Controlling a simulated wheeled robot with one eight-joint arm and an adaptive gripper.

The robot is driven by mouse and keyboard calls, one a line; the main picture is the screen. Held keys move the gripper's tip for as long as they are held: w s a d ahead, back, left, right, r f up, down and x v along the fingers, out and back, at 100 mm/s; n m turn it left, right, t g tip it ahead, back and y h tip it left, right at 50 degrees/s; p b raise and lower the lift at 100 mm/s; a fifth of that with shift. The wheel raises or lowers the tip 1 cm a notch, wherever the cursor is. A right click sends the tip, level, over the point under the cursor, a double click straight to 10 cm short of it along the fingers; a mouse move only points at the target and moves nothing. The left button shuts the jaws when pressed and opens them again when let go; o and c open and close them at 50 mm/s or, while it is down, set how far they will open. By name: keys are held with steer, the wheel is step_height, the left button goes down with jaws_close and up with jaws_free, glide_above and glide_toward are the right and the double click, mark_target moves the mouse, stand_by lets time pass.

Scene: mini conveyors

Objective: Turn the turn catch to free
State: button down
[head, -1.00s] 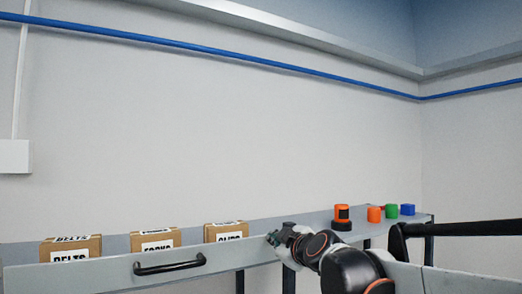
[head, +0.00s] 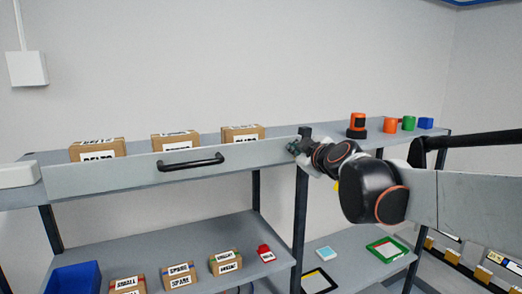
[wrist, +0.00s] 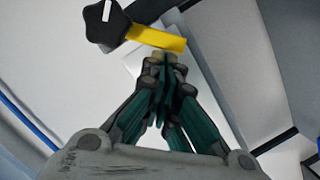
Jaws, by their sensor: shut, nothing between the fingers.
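The turn catch shows in the wrist view as a black knob (wrist: 108,25) with a white line on it. A yellow strip (wrist: 158,39) lies beside the knob, over a pale plate. In the head view a small dark knob (head: 305,131) stands at the right end of the grey front panel (head: 110,177). My gripper (head: 291,148) is at that end of the panel, just below the knob. In the wrist view my gripper (wrist: 164,60) is shut and empty, with its tips close to the yellow strip. I cannot tell whether they touch it.
The panel has a black handle (head: 190,162), with several cardboard boxes (head: 98,150) behind it. An orange and black beacon (head: 357,126) and coloured blocks (head: 409,124) stand at right. A lower shelf holds a blue bin (head: 74,279) and more boxes.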

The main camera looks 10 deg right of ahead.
steer(key=shift+d+f+n+b, duration=0.1)
steer(key=shift+f+n+b, duration=0.45)
steer(key=shift+n, duration=0.05)
steer(key=shift+w+d+f+n+t+b, duration=0.1)
steer(key=shift+d+f+n+t+b, duration=0.1)
steer(key=shift+f+b, duration=0.25)
steer(key=shift+w+d+f+n+t+b, duration=0.1)
steer(key=shift+d+f+n+b, duration=0.15)
steer(key=shift+f, duration=0.2)
steer(key=shift+w+d+f+b, duration=0.1)
steer(key=shift+d+f+b, duration=0.2)
steer(key=shift+f+b, duration=0.15)
stand_by(1.6)
stand_by(0.4)
